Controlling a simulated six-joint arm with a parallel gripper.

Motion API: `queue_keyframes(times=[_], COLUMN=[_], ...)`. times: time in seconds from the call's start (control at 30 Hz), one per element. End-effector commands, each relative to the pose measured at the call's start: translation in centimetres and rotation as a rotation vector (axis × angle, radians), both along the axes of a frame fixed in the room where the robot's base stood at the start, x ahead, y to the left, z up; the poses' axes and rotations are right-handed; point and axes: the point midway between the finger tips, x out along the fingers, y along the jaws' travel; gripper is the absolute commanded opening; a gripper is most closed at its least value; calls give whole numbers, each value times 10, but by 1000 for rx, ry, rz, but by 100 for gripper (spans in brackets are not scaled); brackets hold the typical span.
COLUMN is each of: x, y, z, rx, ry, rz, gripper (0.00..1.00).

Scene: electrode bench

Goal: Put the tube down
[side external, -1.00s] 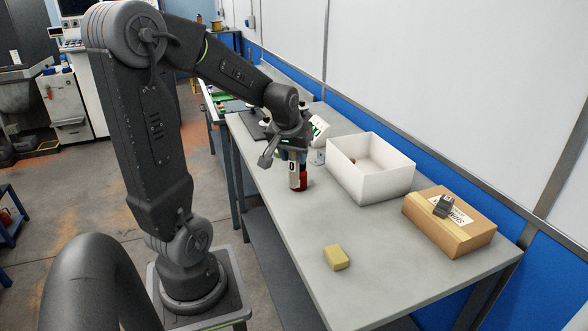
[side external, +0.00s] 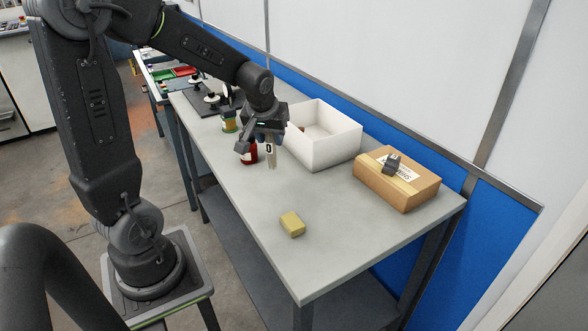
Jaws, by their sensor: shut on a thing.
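A pale, slim tube (side external: 270,157) with a dark "0" on its white label hangs upright below my gripper (side external: 268,137). My gripper is shut on its upper part, pointing down over the grey bench (side external: 345,215). The tube's top is hidden by the jaws. Its lower end is near the bench top, just right of a red bottle (side external: 249,153); I cannot tell whether it touches the surface.
A white open box (side external: 338,150) stands right of the tube. Further right is a cardboard box (side external: 408,190) with a dark object (side external: 391,163) on it. A yellow block (side external: 292,224) lies nearer the front. A green-banded jar (side external: 229,122) stands behind. The middle bench is clear.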

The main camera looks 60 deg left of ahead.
Motion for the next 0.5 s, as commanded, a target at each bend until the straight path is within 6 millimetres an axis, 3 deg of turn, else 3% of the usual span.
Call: queue_keyframes(times=[0.2,0.5], x=[33,47], y=[-34,-48], z=[-28,-47], rx=[0,0], ry=[1,1], rz=[-7,1], gripper=[8,8])
